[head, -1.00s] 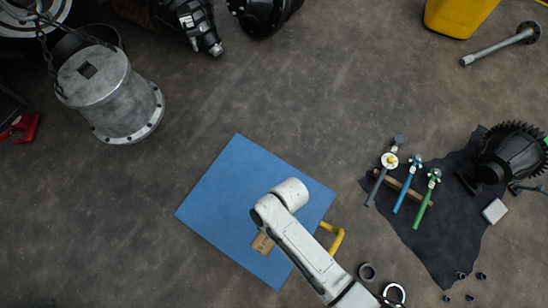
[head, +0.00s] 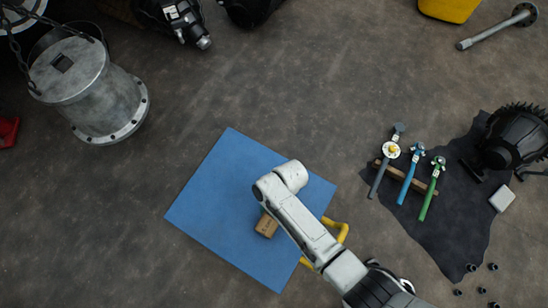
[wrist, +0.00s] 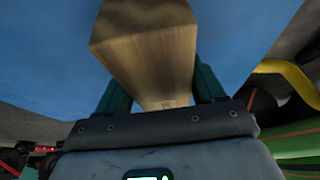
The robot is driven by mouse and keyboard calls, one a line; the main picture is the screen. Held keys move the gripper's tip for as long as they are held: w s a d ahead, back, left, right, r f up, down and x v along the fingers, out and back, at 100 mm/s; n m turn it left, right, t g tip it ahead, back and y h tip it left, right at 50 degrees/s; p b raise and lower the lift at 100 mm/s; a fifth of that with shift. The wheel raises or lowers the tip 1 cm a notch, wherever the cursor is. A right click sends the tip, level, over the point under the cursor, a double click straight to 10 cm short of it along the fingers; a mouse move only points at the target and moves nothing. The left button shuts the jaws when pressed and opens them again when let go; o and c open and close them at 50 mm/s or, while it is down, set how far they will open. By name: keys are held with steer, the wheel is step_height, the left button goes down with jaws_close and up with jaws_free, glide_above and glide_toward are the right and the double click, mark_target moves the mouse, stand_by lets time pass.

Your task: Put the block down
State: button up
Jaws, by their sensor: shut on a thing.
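A brown wooden block (head: 266,226) shows beside my forearm, over the lower part of a blue mat (head: 215,195). In the wrist view the block (wrist: 146,42) fills the space between the dark green fingers of my gripper (wrist: 160,88), which is shut on it. The blue mat (wrist: 55,60) lies behind the block there. My arm hides most of the gripper in the head view. I cannot tell whether the block touches the mat.
Several tools (head: 408,174) lie on a dark cloth (head: 445,240) at the right. A grey metal cylinder (head: 100,95) stands upper left. Much of the mat is bare.

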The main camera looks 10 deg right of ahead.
steer(key=o, duration=1.2)
steer(key=shift+f, duration=0.1)
steer(key=p+v, duration=0.5)
steer(key=v, duration=0.7)
steer(key=shift+w+p, duration=0.1)
steer(key=shift+p, duration=0.3)
steer(key=s+d+r+m+t+h, duration=0.1)
steer(key=s+d+r+m, duration=0.2)
steer(key=d+r+m, duration=0.2)
steer(key=s+d+r+m+t+h, duration=0.1)
steer(key=s+d+r+m, duration=0.3)
steer(key=d+m, duration=0.6)
steer(key=s+d+r+m+t+h, duration=0.1)
steer(key=s+d+r+m, duration=0.3)
steer(key=m, duration=1)
steer(key=shift+s+d+r+t, duration=0.1)
steer(key=shift+d+r+t, duration=0.25)
steer(key=shift+d+r, duration=0.65)
steer(key=shift+s+d+r+t, duration=0.1)
steer(key=shift+d+r+t, duration=0.25)
steer(key=shift+d+r, duration=0.6)
